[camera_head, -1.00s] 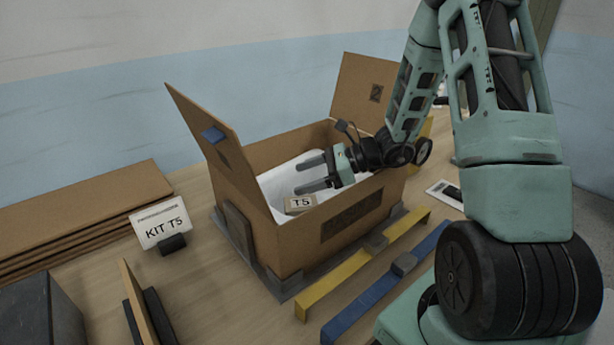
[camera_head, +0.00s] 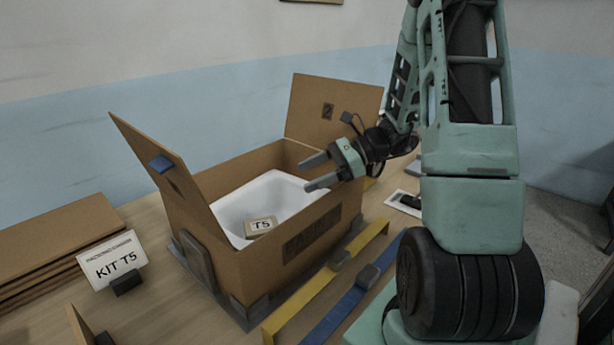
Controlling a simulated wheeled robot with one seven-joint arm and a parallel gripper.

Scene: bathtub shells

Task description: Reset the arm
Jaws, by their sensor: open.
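My gripper (camera_head: 310,173) is open and empty. Its two grey fingers point left, above the right part of the open cardboard box (camera_head: 238,275). A white tub shell (camera_head: 278,190) sits inside the box. A small tan packet marked T5 (camera_head: 261,226) lies in the tub, below and left of the fingers and apart from them. The arm reaches in from the right, and part of the box's right end is hidden behind it.
Two box flaps stand up: a left flap (camera_head: 150,150) and a back flap marked 2 (camera_head: 318,105). A KIT T5 sign (camera_head: 113,261) and stacked cardboard (camera_head: 55,238) are at left. Yellow (camera_head: 310,297) and blue (camera_head: 335,315) bars lie in front.

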